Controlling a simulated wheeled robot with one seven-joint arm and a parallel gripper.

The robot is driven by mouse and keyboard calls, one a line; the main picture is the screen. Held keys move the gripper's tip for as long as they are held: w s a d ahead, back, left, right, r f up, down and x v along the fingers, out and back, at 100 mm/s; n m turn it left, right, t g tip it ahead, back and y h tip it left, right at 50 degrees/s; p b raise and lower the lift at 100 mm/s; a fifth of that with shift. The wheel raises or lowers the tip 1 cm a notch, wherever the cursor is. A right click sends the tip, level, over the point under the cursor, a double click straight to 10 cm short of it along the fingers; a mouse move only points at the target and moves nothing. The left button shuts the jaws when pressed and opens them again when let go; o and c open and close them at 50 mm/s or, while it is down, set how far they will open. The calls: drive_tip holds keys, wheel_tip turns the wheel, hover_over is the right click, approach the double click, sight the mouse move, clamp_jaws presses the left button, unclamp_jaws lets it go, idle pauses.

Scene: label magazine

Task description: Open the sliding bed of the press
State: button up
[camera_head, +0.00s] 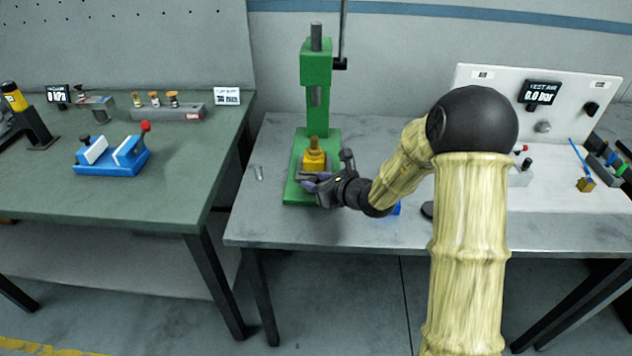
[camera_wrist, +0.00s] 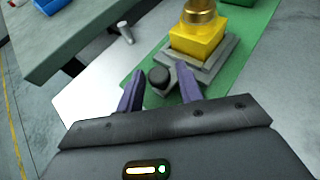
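The green press (camera_head: 316,70) stands on the grey table. Its sliding bed is a grey plate (camera_head: 308,178) low on the green base, also in the wrist view (camera_wrist: 222,62), with a yellow block (camera_head: 314,160) and a brass-coloured piece on top. A black round knob (camera_wrist: 160,78) sticks out from the bed's near side. My gripper (camera_head: 317,188) is low at the press's front; in the wrist view its two purple fingers (camera_wrist: 159,84) are apart, one on each side of the knob. A gap shows left of the knob; the right finger is very close, contact unclear.
A small metal cylinder (camera_head: 258,173) lies left of the press, also in the wrist view (camera_wrist: 125,33). A green-topped table (camera_head: 110,205) with a blue fixture (camera_head: 112,160) stands at the left. A white panel (camera_head: 500,85) with a gauge stands at the right, partly behind my arm.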

drive_tip(key=shift+o, duration=0.5)
drive_tip(key=shift+d, duration=0.15)
drive_tip(key=shift+s, duration=0.2)
drive_tip(key=v, duration=1.7)
drive_tip(key=shift+s, duration=0.2)
